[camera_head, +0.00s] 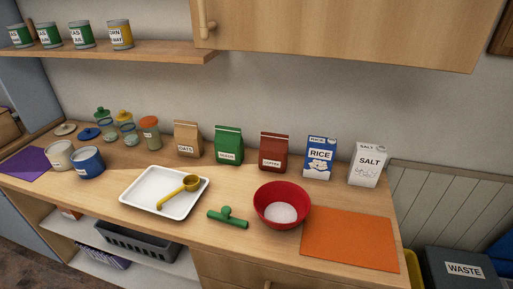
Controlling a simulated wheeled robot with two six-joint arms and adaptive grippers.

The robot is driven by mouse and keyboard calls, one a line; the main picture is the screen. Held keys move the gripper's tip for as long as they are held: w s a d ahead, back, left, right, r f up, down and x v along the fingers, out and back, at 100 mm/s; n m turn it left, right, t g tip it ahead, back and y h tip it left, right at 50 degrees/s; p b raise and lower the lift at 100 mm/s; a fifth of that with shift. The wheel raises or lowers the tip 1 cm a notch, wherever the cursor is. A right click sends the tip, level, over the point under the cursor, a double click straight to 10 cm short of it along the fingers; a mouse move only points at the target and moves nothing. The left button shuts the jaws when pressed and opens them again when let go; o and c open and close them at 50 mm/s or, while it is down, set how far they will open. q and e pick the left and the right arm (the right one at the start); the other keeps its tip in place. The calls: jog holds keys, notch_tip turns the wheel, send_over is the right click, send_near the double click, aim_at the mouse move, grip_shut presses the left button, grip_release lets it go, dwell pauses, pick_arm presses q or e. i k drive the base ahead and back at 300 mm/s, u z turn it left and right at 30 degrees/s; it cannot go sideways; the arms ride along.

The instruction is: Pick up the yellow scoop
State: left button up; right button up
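The yellow scoop (172,194) lies in the white tray (137,183) on the wooden counter. Its round bowl is at the upper right and its handle slants down to the lower left. Nothing covers it. Neither of my grippers shows in the head view.
A green tool (228,218) and a red bowl (270,193) with white contents stand right of the tray. An orange mat (350,238) lies at the right end. Bags and boxes line the wall. A cabinet (345,30) hangs above.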

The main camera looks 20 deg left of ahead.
aim_at(191, 182)
jog(key=k, duration=1.3)
jog(key=u, duration=0.65)
jog(key=i, duration=0.55)
jog(key=u, duration=0.6)
jog(key=i, duration=0.85)
jog(key=z, duration=0.75)
jog(key=i, duration=0.5)
jog(key=z, duration=0.45)
